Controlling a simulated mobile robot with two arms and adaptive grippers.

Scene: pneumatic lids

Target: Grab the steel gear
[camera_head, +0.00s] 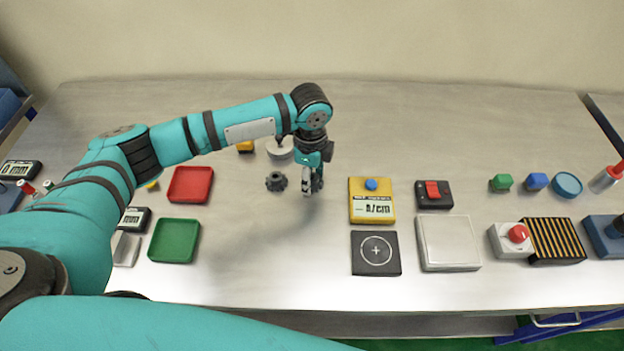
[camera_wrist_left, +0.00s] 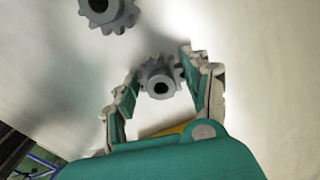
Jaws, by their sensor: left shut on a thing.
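My left gripper (camera_head: 312,186) points down over the middle of the table and is shut on a toothed grey gear. In the left wrist view the held grey gear (camera_wrist_left: 160,78) sits between the two fingers of the gripper (camera_wrist_left: 164,72), its round hub and bore facing the camera. In the head view the fingers mostly hide it. A second dark grey gear (camera_head: 276,181) lies on the table just left of the gripper; it also shows at the upper left of the left wrist view (camera_wrist_left: 108,12). I cannot tell the gears' materials apart. My right gripper is out of view.
A white round dish (camera_head: 279,150) stands behind the loose gear. Red (camera_head: 190,184) and green (camera_head: 175,241) trays lie to the left. A yellow scale (camera_head: 371,206) and a black crosshair pad (camera_head: 376,254) are to the right. The table (camera_head: 270,265) in front of the gripper is clear.

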